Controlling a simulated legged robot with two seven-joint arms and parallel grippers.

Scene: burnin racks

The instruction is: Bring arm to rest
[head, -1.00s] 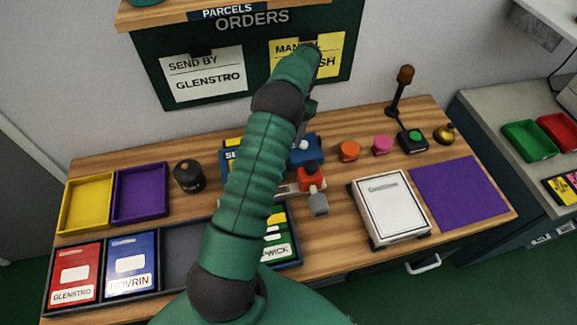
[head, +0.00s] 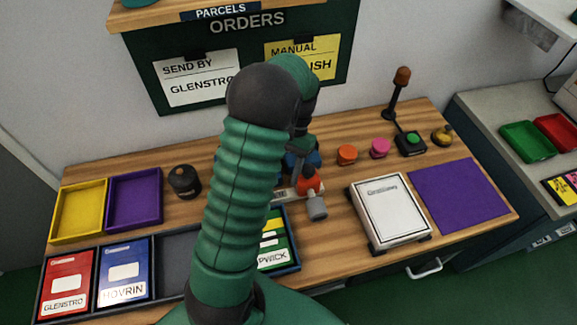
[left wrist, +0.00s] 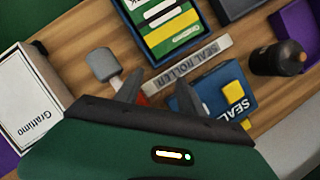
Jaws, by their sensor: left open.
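My left arm rises through the middle of the head view and bends over at the top, well above the bench. My left gripper (left wrist: 159,92) is open and empty in the left wrist view, its two fingers apart over the bench; in the head view it is mostly hidden by my arm. A red and grey roller tool (head: 314,205) lies below it; its grey end (left wrist: 103,64) shows left of the fingers in the left wrist view. The label strip "SEAL ROLLER" (left wrist: 187,64) lies beyond the fingers. My right gripper is not in view.
A blue tray marked "SEAL" (left wrist: 207,85) lies close to the right finger. A white box (head: 388,209), a purple mat (head: 458,193), orange (head: 347,154) and pink knobs (head: 380,148), and a dark pot (head: 184,181) stand around. The wooden front right (head: 350,262) is clear.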

